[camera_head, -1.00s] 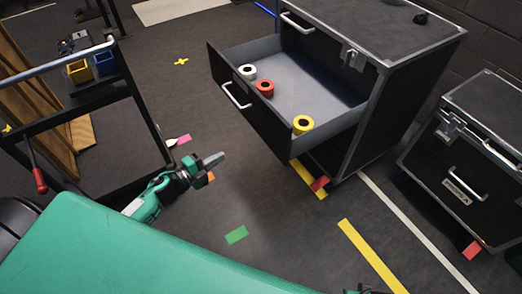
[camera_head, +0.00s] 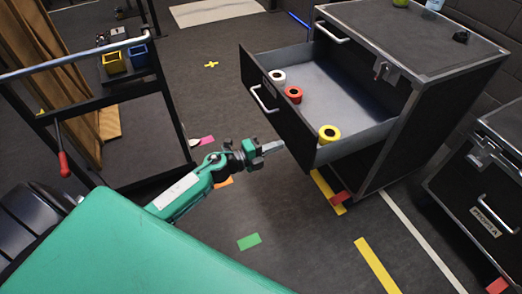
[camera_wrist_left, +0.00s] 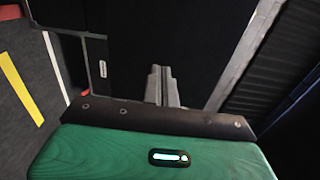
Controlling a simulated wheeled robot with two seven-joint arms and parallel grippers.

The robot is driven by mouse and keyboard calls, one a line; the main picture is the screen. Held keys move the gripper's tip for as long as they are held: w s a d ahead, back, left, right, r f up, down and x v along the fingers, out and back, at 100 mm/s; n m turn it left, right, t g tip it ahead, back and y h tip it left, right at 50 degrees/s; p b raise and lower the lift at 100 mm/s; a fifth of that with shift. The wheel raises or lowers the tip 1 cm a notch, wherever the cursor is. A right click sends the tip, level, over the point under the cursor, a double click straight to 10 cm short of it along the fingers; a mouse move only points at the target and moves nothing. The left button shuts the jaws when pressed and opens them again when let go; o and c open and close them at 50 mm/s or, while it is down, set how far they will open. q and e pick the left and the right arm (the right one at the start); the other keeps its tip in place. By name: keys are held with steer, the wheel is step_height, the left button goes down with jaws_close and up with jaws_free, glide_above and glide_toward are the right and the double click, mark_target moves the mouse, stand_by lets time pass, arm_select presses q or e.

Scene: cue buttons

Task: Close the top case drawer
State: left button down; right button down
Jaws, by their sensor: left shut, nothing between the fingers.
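The black case (camera_head: 440,90) stands at the upper right with a drawer pulled out to the left. The drawer's black front (camera_head: 280,115) carries a silver handle (camera_head: 264,98). Inside its grey tray (camera_head: 345,85) lie a white roll (camera_head: 278,76), a red roll (camera_head: 293,94) and a yellow roll (camera_head: 329,133). My left gripper (camera_head: 272,147) is shut and empty, pointing right, just left of the drawer front's lower part. I cannot tell if it touches. In the left wrist view the closed fingers (camera_wrist_left: 161,86) show against a dark panel. My right gripper is out of view.
A second black case (camera_head: 485,185) stands at the right. A black cart frame (camera_head: 165,90) with yellow and blue bins (camera_head: 114,63) stands at the left. Floor with coloured tape lies between my body and the case.

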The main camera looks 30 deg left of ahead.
mark_target(294, 139)
arm_select(q)
steer(key=shift+x, duration=1.75)
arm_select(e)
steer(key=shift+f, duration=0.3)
arm_select(q)
steer(key=shift+w, duration=0.1)
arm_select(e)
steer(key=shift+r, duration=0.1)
